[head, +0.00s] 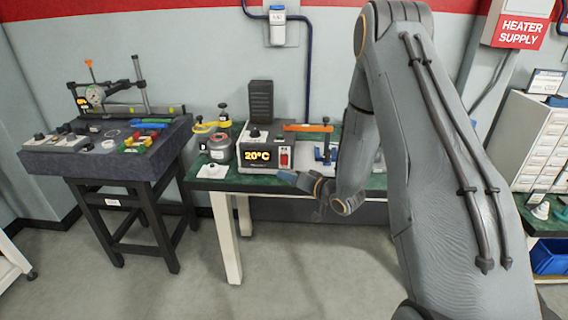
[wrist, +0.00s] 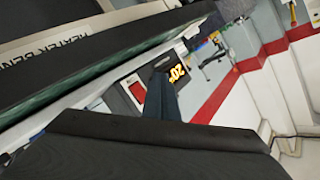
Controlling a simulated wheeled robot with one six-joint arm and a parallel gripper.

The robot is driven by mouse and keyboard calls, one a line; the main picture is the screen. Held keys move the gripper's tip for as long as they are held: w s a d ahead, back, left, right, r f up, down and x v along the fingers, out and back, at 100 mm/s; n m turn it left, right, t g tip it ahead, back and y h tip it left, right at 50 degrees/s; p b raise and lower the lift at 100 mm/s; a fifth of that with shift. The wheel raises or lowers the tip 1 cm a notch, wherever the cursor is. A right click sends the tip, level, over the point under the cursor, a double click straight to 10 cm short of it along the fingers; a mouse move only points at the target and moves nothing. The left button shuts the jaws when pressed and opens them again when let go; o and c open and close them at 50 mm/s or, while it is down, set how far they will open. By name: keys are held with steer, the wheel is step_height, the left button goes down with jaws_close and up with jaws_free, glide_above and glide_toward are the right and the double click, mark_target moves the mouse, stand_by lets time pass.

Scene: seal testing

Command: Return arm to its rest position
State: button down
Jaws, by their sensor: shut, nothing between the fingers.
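My grey arm comes down the right side of the head view and bends back toward the green workbench (head: 262,184). My gripper (head: 290,177) is small and partly hidden beside my wrist, near the bench's front edge below the heater unit. In the wrist view a slim dark part of my gripper (wrist: 161,97) points up past the heater unit's display. It is shut and I see nothing held in it.
The heater unit (head: 257,158) shows 20°C. Left of it are a round pot (head: 219,149) and a white pad (head: 213,171). A dark granite-like table (head: 60,160) with gauges stands at left. White drawers (head: 535,140) stand at right. The floor in front is clear.

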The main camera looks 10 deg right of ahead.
steer(key=shift+s, duration=0.1)
steer(key=s+r+n+g+h, duration=0.1)
steer(key=s+r+g+h, duration=0.1)
steer(key=s, duration=0.9)
steer(key=s+r+n+g+h, duration=0.1)
steer(key=s+r+g, duration=0.3)
steer(key=s, duration=0.7)
steer(key=s+r+g+h, duration=0.3)
steer(key=s+g, duration=0.3)
steer(key=s, duration=0.5)
steer(key=shift+s+a+r+n+g+h, duration=0.15)
steer(key=shift+a+n+g+h, duration=0.2)
steer(key=shift+h, duration=0.25)
